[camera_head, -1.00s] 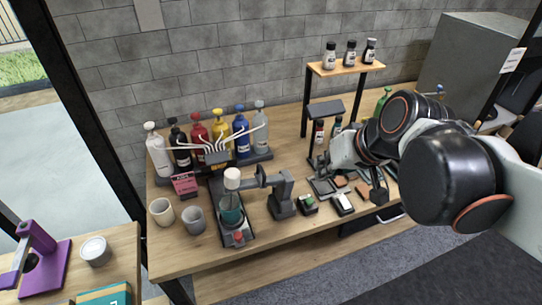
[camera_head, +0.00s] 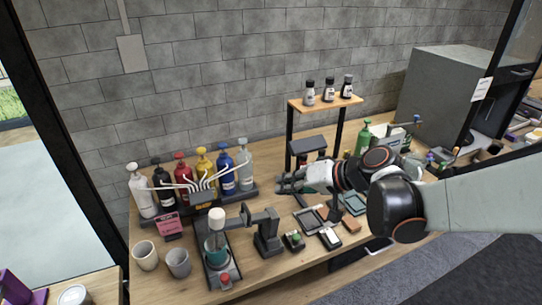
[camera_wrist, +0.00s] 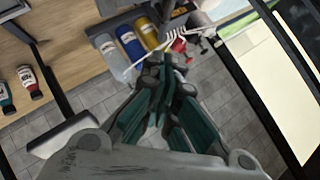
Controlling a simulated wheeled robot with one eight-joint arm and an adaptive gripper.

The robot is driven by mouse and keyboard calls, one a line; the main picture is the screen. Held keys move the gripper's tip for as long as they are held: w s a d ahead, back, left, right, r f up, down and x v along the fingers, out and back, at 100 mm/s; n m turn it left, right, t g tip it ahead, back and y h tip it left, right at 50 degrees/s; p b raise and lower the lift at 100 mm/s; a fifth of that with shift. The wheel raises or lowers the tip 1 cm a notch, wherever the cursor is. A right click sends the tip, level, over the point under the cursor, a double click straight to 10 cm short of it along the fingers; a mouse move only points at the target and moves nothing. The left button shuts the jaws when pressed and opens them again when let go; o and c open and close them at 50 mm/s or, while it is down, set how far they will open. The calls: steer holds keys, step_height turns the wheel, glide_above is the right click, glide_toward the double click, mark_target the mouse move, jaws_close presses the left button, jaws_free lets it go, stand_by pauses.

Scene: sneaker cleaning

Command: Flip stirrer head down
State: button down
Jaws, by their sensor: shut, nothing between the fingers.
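The stirrer (camera_head: 268,238) is a dark grey stand on the wooden table, left of centre in the head view. Its head arm (camera_head: 250,216) reaches left from the post at about the post's top. A teal container with a white upper part (camera_head: 216,218) stands left of it on a dark tray. I cannot tell whether the head touches it. My gripper (camera_head: 281,184) is shut and empty, pointing left, behind and slightly right of the stirrer in the picture and apart from it. Its teal-padded fingers (camera_wrist: 172,68) show in the wrist view, which does not show the stirrer.
Coloured pump bottles (camera_head: 203,167) stand in a row at the back left. A small shelf (camera_head: 325,101) with bottles stands behind my arm. Small trays and blocks (camera_head: 329,238) lie to the right of the stirrer.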

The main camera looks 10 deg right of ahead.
mark_target(247, 209)
steer(key=b+x, duration=0.1)
steer(key=x, duration=0.2)
steer(key=s+x, duration=0.1)
steer(key=x, duration=0.2)
steer(key=f+b+x, duration=0.1)
steer(key=x, duration=0.1)
steer(key=shift+a+f+b, duration=0.25)
steer(key=shift+a+b, duration=0.1)
steer(key=shift+a, duration=0.1)
steer(key=shift+s+a+f, duration=0.2)
steer(key=shift+a+f, duration=0.25)
steer(key=shift+f, duration=0.05)
steer(key=shift+s+a+f+b, duration=0.15)
steer(key=shift+a+b, duration=0.05)
steer(key=shift+a, duration=0.3)
steer(key=shift+s+a+f+b, duration=0.15)
steer(key=shift+a+b, duration=0.1)
steer(key=shift+a, duration=0.25)
steer(key=shift+s+a+f+b, duration=0.15)
steer(key=shift+a+b, duration=0.05)
steer(key=shift+a, duration=0.25)
steer(key=shift+r, duration=0.1)
